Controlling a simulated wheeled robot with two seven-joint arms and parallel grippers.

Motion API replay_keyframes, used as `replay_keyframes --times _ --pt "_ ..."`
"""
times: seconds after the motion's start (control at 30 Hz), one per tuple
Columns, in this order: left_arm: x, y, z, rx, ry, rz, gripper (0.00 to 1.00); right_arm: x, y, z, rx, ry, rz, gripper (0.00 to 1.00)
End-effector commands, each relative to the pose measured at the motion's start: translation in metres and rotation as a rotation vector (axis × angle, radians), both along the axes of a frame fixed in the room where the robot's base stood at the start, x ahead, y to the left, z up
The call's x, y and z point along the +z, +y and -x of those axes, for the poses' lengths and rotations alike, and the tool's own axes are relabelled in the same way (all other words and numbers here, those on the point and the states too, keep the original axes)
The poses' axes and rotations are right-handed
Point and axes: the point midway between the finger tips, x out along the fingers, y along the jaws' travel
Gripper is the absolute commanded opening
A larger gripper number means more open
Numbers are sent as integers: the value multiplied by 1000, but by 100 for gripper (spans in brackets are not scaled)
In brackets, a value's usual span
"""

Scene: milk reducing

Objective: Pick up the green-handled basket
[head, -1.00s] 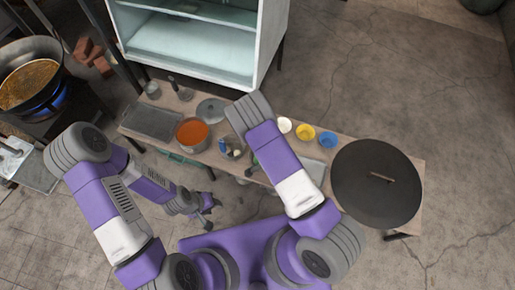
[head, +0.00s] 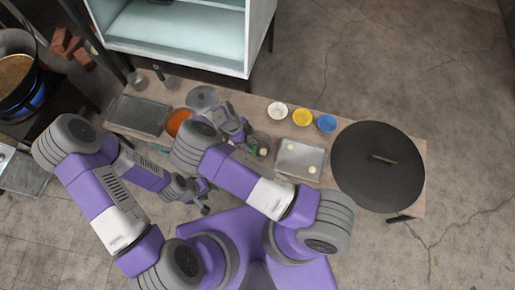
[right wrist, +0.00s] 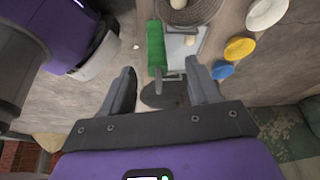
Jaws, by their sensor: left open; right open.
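The green handle (right wrist: 155,45) shows upright in the right wrist view, beyond my right gripper (right wrist: 161,88) and roughly between its open fingers, not clasped. The round, dark mesh-like basket (right wrist: 188,10) is cut off by the top edge of that view. In the head view the basket (head: 263,148) is small and partly hidden by my right gripper (head: 240,137), which is above the table beside it. My left gripper (head: 204,198) is open and empty, low in front of the table's near edge.
White (head: 277,111), yellow (head: 302,117) and blue (head: 326,123) bowls stand behind a metal tray (head: 288,147) with small pale pieces. A large black lid (head: 362,168) covers the table's right end. A red-orange pot (head: 178,122) is partly behind my right arm.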

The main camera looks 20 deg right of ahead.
Motion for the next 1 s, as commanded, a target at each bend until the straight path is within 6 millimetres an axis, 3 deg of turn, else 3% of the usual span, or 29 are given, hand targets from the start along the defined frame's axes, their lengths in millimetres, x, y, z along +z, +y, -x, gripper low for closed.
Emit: replay_keyframes --times 0.3,0.57,0.9,1.0 --pt "-14 0 0 0 0 0 43 -40 -18 13 -1 2 1 61" --pt "-14 0 0 0 0 0 43 -42 -19 13 0 1 0 61" --pt "-14 0 0 0 0 0 43 -42 -19 13 0 1 0 11" --pt "-14 0 0 0 0 0 43 -42 -19 13 0 1 0 1"
